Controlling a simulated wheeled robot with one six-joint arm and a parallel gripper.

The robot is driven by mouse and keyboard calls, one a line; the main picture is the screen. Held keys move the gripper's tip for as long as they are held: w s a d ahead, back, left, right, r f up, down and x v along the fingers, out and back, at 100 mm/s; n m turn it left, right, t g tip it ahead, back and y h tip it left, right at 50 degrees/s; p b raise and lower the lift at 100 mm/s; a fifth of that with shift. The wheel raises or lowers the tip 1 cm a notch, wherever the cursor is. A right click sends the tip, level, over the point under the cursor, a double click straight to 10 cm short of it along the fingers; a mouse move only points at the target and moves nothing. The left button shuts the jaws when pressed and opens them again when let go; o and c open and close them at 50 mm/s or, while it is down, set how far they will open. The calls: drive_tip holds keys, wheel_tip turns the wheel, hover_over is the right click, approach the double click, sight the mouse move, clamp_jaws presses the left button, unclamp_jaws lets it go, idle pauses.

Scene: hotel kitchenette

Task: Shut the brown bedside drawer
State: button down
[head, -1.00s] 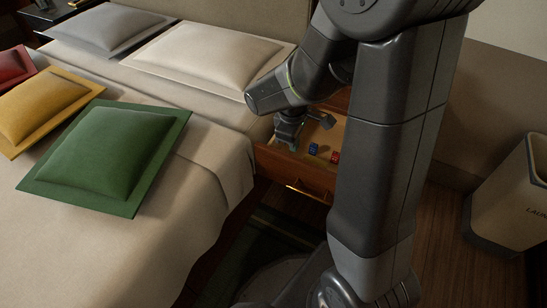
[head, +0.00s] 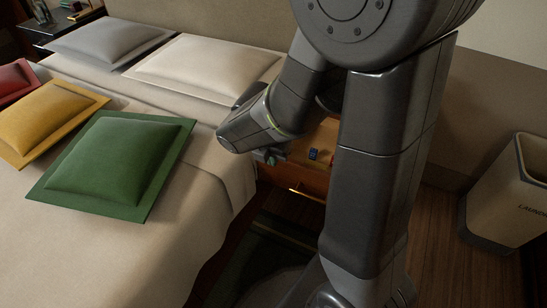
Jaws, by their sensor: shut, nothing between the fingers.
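The brown bedside drawer (head: 292,177) stands open to the right of the bed, its inside showing from above. A brass handle (head: 306,194) runs along its front. A small blue item (head: 314,154) and a red one, mostly behind my arm, lie inside. My gripper (head: 271,160) is shut and empty, by the left end of the drawer's front top edge. My wrist partly covers it, and I cannot tell whether it touches the drawer. My arm hides the drawer's right side and most of the nightstand.
The bed with green (head: 115,160), yellow (head: 48,115) and pale pillows (head: 205,65) fills the left, close beside the drawer. A laundry bin (head: 508,195) stands at the right wall. A dark rug (head: 262,255) lies on the floor before the drawer.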

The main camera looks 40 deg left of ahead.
sight(279, 165)
drive_tip(key=w+a+f+b, duration=0.1)
drive_tip(key=w+f+b, duration=0.3)
drive_tip(key=f, duration=0.3)
drive_tip(key=shift+w+a+f, duration=0.2)
drive_tip(key=shift+w+f, duration=0.05)
drive_tip(key=shift+w, duration=0.65)
